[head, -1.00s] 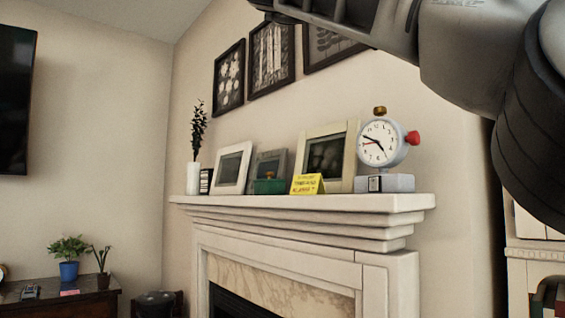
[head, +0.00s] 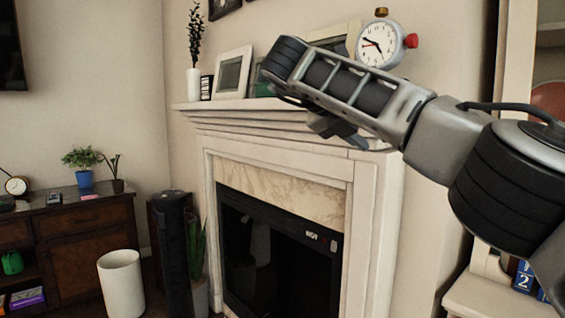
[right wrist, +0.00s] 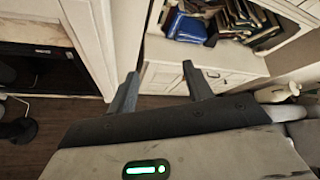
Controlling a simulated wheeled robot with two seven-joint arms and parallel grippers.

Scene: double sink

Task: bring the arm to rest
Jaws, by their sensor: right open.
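My right arm comes in from the right in the head view and reaches across in front of the fireplace mantel. Its gripper (head: 338,130) shows only partly, below the forearm, against the mantel's front. In the right wrist view the right gripper (right wrist: 162,86) is open, with two dark fingers apart and nothing between them. My left gripper is in neither view.
The white mantel (head: 222,112) holds a round clock (head: 378,46), a picture frame (head: 232,72) and a vase (head: 193,84). A bin (head: 121,283) stands at left. The right wrist view shows shelves with books (right wrist: 240,20) and wooden floor (right wrist: 60,115).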

